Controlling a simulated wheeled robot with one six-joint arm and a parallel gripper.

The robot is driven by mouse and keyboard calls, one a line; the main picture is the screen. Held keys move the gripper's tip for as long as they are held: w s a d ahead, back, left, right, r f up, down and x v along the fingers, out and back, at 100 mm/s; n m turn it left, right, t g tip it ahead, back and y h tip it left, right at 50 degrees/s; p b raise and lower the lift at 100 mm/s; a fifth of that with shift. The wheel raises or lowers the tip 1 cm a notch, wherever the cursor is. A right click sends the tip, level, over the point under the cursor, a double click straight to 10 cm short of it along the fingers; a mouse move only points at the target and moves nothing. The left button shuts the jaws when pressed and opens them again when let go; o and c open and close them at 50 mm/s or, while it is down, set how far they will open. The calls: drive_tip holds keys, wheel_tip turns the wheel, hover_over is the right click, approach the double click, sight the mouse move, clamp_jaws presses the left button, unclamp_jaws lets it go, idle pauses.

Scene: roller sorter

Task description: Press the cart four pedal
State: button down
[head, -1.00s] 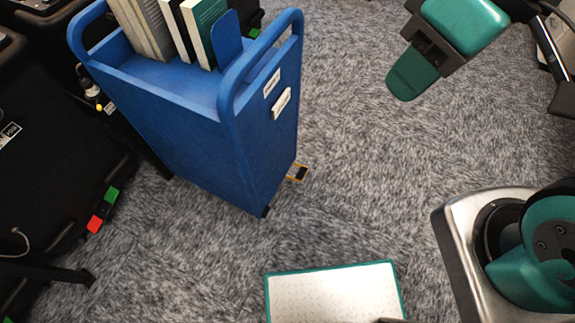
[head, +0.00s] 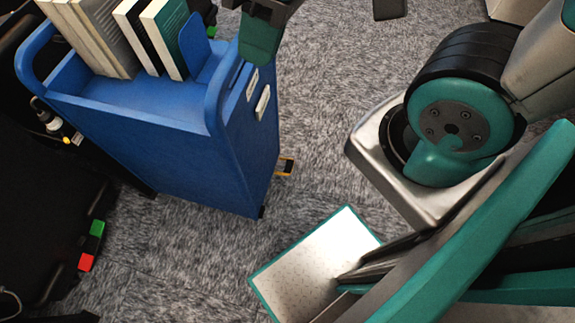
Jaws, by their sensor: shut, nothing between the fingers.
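A blue book cart (head: 160,145) stands upright at the left with a looped handle on each side. A small yellow-and-black pedal (head: 286,166) sticks out low at its right side, just above the carpet. My gripper (head: 260,50) is at the top of the picture, shut and empty, with teal fingers pointing down. In the picture it overlaps the cart's upper right edge, well above the pedal. I cannot tell whether it touches the cart. The cart's side labels (head: 262,103) are too small to read, so its number is unclear.
Several books (head: 120,35) stand on the cart's top shelf. Black equipment (head: 50,200) with a green and a red block (head: 91,245) fills the left side. Grey carpet (head: 320,120) is open to the right of the cart.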

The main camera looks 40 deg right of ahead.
drive_tip(key=m+t+h+b, duration=0.45)
drive_tip(key=m+b, duration=1.25)
drive_tip(key=b, duration=3.1)
hover_over(292, 167)
drive_tip(key=s+a, duration=0.2)
drive_tip(key=s, duration=0.2)
wheel_tip(292, 167, down, 81)
drive_tip(key=g+h, duration=0.1)
drive_tip(key=g, duration=0.1)
drive_tip(key=shift+w+d+h, duration=0.15)
drive_tip(key=shift+w+h, duration=0.05)
drive_tip(key=shift+h, duration=0.15)
drive_tip(key=shift+a+b+x, duration=0.2)
drive_tip(key=shift+b+x, duration=1.3)
drive_tip(key=shift+x, duration=0.8)
drive_tip(key=shift+a+b+x, duration=0.15)
drive_tip(key=shift+b+x, duration=1.3)
drive_tip(key=shift+x, duration=0.85)
drive_tip(key=shift+a+b+x, duration=0.2)
drive_tip(key=shift+b+x, duration=1.3)
drive_tip(key=shift+x, duration=0.75)
